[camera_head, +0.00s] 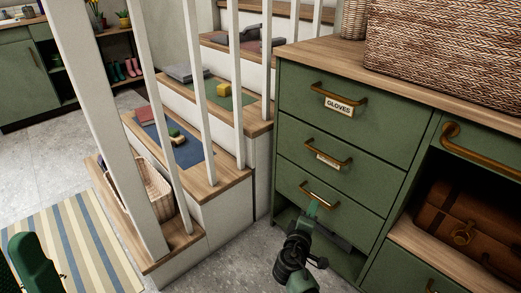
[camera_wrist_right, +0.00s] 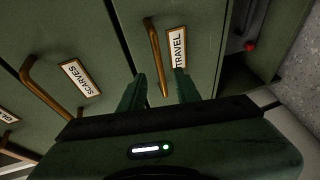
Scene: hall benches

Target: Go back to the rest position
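My right gripper (camera_head: 314,208) is in front of the lowest drawer of the green cabinet. The right wrist view shows its two fingers (camera_wrist_right: 160,90) apart, with the lower end of the brass TRAVEL handle (camera_wrist_right: 153,55) between them. I cannot tell whether they touch it. That handle also shows in the head view (camera_head: 320,194); its drawer looks shut. A green part of my left arm (camera_head: 35,262) shows at the lower left; its fingers cannot be made out.
The GLOVES drawer (camera_head: 340,105) and SCARVES drawer (camera_head: 325,158) above look shut. A brown suitcase (camera_head: 460,220) sits in the open compartment at right. Stairs with white balusters (camera_head: 110,130) and a wicker basket (camera_head: 150,185) stand left. A striped rug (camera_head: 75,245) lies on the floor.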

